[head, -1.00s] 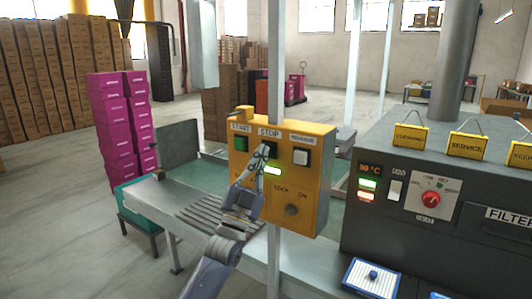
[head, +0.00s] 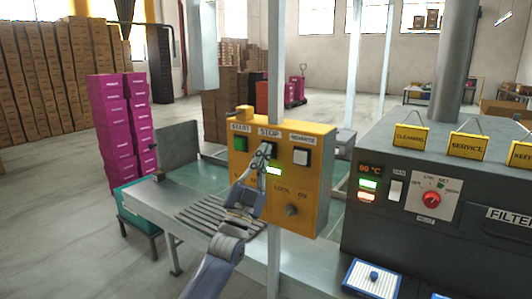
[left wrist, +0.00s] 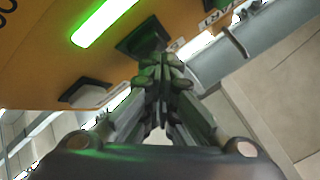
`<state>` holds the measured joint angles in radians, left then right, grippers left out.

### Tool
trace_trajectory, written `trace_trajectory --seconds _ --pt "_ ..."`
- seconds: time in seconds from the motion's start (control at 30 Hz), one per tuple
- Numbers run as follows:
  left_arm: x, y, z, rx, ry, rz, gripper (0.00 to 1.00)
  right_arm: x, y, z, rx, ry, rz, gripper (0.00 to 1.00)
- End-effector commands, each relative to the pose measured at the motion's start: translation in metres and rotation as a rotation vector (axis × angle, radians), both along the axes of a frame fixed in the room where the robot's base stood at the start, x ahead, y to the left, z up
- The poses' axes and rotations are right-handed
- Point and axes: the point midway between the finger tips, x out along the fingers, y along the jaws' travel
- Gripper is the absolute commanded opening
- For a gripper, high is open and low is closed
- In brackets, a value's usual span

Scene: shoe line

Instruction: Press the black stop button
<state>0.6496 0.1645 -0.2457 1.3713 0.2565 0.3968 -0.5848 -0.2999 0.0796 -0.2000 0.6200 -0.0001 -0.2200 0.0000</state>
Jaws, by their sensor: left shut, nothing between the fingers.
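The yellow control box (head: 318,190) hangs on a post in the middle of the head view. The black stop button (left wrist: 140,36) sits under the STOP label (head: 269,132), and in the head view the fingers largely cover it. My left gripper (head: 264,150) is shut and empty, with its fingertips at the stop button. In the left wrist view the closed fingertips (left wrist: 163,72) overlap the button's lower edge. I cannot tell whether they touch it or how far it is pushed in. My right gripper is in neither view.
The green start button (head: 240,145) is left of the fingers and a white button (head: 301,157) is right. A lit green strip (head: 273,170) and a dark knob (head: 292,210) are below. The dark machine (head: 440,240) stands at the right.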

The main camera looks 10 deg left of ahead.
Motion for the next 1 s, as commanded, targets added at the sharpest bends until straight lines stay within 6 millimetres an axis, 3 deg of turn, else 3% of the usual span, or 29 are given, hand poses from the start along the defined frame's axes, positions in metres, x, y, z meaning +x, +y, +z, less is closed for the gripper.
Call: trace_trajectory --seconds 0.73,1.0 --pt "0.0056 -0.0021 0.0005 0.0 0.0 0.0 0.0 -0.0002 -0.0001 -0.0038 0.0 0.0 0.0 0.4" --pt "-0.0027 0.0009 0.0008 0.0 0.001 -0.001 0.0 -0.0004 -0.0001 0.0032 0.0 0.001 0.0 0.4"
